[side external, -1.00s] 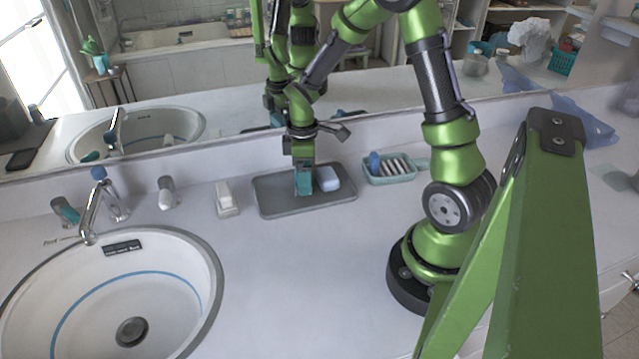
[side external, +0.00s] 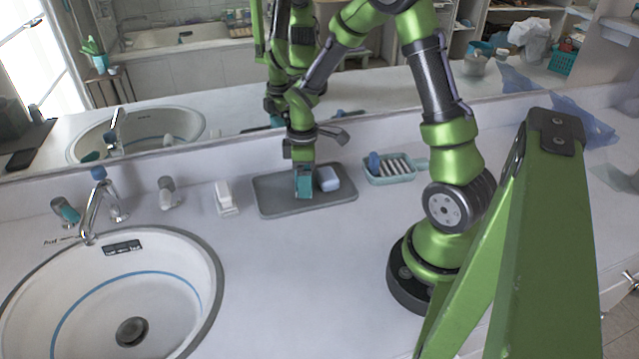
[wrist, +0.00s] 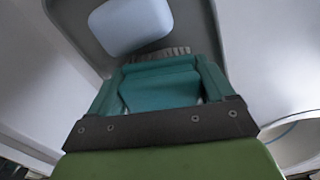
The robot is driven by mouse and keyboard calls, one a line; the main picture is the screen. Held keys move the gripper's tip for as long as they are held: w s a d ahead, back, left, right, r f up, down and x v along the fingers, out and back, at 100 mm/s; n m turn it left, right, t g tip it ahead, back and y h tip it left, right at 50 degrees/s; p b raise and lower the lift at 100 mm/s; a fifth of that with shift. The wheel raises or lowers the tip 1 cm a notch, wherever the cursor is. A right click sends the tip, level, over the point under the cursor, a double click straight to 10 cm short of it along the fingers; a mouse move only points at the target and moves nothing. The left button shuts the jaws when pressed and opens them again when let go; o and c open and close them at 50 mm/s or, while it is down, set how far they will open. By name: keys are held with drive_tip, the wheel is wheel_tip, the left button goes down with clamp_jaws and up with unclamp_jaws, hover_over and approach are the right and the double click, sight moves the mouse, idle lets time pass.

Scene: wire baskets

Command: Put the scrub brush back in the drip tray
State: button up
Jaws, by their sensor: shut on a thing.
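The drip tray (side external: 275,205) is a flat dark grey tray with a low rim on the counter, in the middle of the side view. My gripper (side external: 304,193) points down over the tray's middle. In the wrist view, its teal fingers (wrist: 161,66) are shut on the scrub brush (wrist: 160,88), which shows as a teal body with a greyish bristle edge. The fingers hide much of the brush. It is at or just above the tray floor; contact is unclear. The tray's grey surface (wrist: 75,20) also shows in the wrist view.
A pale blue block (side external: 328,179) lies in the tray just right of my gripper. A teal ribbed dish (side external: 388,177) stands right of the tray, a white item (side external: 225,197) left of it. The sink (side external: 110,295) and faucet are at left. A mirror wall stands behind.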

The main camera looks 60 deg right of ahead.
drive_tip(key=shift+f, duration=0.1)
drive_tip(key=o, duration=1.2)
drive_tip(key=shift+c, duration=0.2)
drive_tip(key=shift+r, duration=4)
wheel_tip(320, 180, up, 17)
